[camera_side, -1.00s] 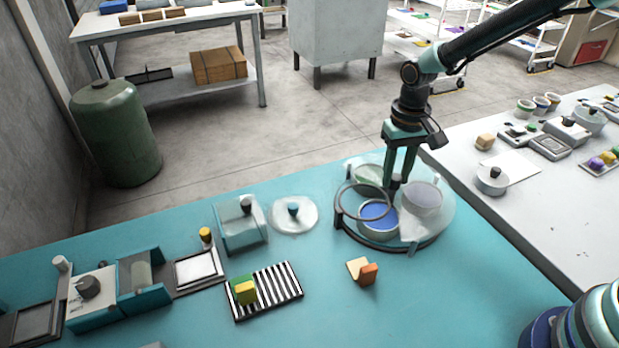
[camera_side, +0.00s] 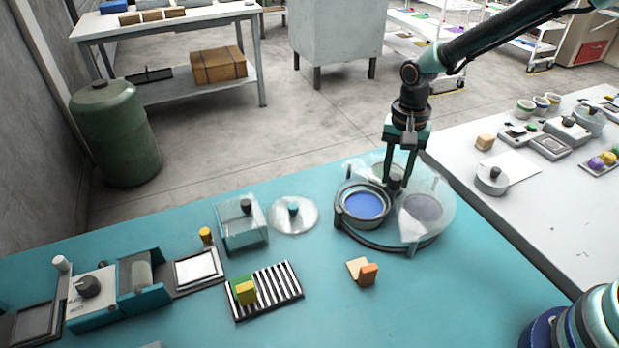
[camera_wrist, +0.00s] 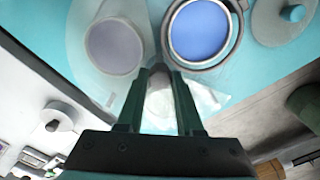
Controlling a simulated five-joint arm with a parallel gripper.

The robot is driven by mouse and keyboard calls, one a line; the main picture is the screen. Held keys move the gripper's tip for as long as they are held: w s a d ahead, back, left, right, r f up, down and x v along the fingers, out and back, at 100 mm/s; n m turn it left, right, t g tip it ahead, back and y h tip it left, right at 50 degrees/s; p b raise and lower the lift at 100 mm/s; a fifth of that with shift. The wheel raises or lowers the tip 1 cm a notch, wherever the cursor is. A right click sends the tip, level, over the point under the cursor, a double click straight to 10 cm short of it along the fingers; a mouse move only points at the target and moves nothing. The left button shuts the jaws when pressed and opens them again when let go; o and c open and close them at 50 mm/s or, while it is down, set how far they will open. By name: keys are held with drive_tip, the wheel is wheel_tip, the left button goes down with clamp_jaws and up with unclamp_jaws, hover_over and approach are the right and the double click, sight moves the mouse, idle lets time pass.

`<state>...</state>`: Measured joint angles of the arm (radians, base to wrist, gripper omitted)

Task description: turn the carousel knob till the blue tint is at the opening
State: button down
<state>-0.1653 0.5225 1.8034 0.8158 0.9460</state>
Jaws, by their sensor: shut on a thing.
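The carousel (camera_side: 385,247) stands on the teal table under a clear cover with a ring-shaped opening at its left. The blue tint (camera_side: 364,205) sits within that opening ring in the side view. In the wrist view the blue tint (camera_wrist: 199,29) also shows inside the ring. My gripper (camera_side: 396,180) points down over the carousel's middle and is shut on the dark knob (camera_side: 394,183); in the wrist view the fingers hide much of the knob.
An orange-and-tan block (camera_side: 362,271) stands in front. A striped mat (camera_side: 265,290) bears green and yellow blocks.

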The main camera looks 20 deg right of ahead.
sight(396, 177)
drive_tip(key=shift+r, duration=0.1)
idle(0.3)
drive_tip(key=c, duration=0.6)
unclamp_jaws()
drive_tip(key=shift+o, duration=0.2)
wheel_tip(396, 177, up, 12)
drive_tip(key=s+d+r+n+t, duration=0.2)
drive_tip(key=s+d+n, duration=0.1)
drive_tip(key=s, duration=0.3)
drive_tip(key=s+d+r+n+t, duration=0.3)
drive_tip(key=s+d+n, duration=0.1)
drive_tip(key=s+n, duration=0.2)
drive_tip(key=shift+s+r+t, duration=0.3)
drive_tip(key=shift+s, duration=0.45)
